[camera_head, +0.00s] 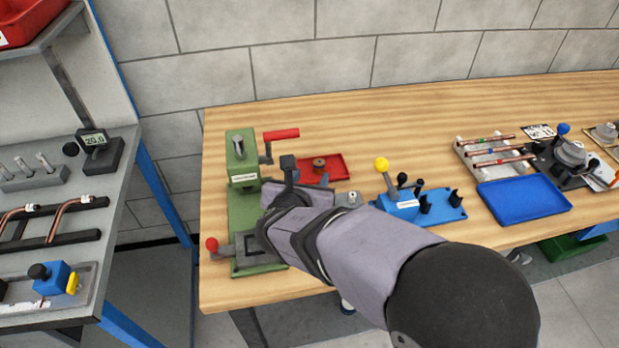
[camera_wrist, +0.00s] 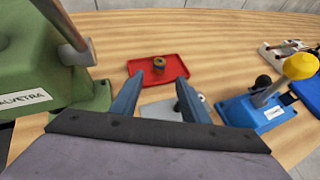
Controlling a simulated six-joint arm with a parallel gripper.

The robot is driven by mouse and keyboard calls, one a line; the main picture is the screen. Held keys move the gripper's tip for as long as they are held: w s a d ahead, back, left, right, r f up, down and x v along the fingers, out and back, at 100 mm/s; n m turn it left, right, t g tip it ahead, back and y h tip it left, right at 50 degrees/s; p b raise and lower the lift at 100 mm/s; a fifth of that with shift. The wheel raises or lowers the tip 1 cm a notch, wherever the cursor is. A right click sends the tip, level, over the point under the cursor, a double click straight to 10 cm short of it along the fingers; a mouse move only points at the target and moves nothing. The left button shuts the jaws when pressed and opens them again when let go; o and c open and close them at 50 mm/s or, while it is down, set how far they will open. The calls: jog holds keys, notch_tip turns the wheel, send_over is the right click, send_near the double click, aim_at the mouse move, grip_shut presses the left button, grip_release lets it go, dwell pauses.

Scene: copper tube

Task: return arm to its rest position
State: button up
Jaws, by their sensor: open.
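My arm reaches from the lower right of the head view over the wooden bench (camera_head: 400,110). My gripper (camera_head: 305,180) is beside the green machine with a red handle (camera_head: 240,160), partly hidden by my wrist. In the wrist view my gripper (camera_wrist: 160,92) shows two separated fingers with nothing between them. Beyond the fingertips is a red tray (camera_wrist: 140,68) holding a small brown round part (camera_wrist: 158,65). Copper tubes (camera_head: 497,160) lie in a grey rack (camera_head: 468,158) at the right.
A blue tool with a yellow knob (camera_head: 398,200) stands right of my gripper. A blue tray (camera_head: 525,198) and a grey clamp device (camera_head: 572,155) are further right. A grey side bench (camera_head: 90,222) is at the left. The back of the wooden bench is clear.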

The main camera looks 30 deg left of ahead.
jog(key=d+m+g+h+p, duration=0.1)
jog(key=d+m+g+h, duration=0.1)
jog(key=d+m, duration=0.5)
jog(key=d+m+g+h+p, duration=0.1)
jog(key=d+m+g+h, duration=0.1)
jog(key=d+m, duration=0.6)
jog(key=d+m+g+h+p, duration=0.1)
jog(key=d+m+g+h, duration=0.1)
jog(key=d+m, duration=0.6)
jog(key=shift+d+f+g+h+p, duration=0.2)
jog(key=shift+d+h, duration=0.15)
jog(key=shift+d, duration=0.7)
jog(key=shift+d+f+g+h+p, duration=0.15)
jog(key=shift+d+h, duration=0.2)
jog(key=shift+d, duration=0.7)
jog(key=s+d+f+m+g+y, duration=0.1)
jog(key=s+d+f+m+g, duration=0.1)
jog(key=s+d+m, duration=0.4)
jog(key=s+d+f+m+g+y, duration=0.2)
jog(key=s+d+f+m, duration=0.2)
jog(key=d+m, duration=0.7)
jog(key=shift+s+d+g+b, duration=0.35)
jog(key=shift+s+d+b, duration=0.1)
jog(key=shift+s, duration=0.65)
jog(key=shift+f, duration=0.1)
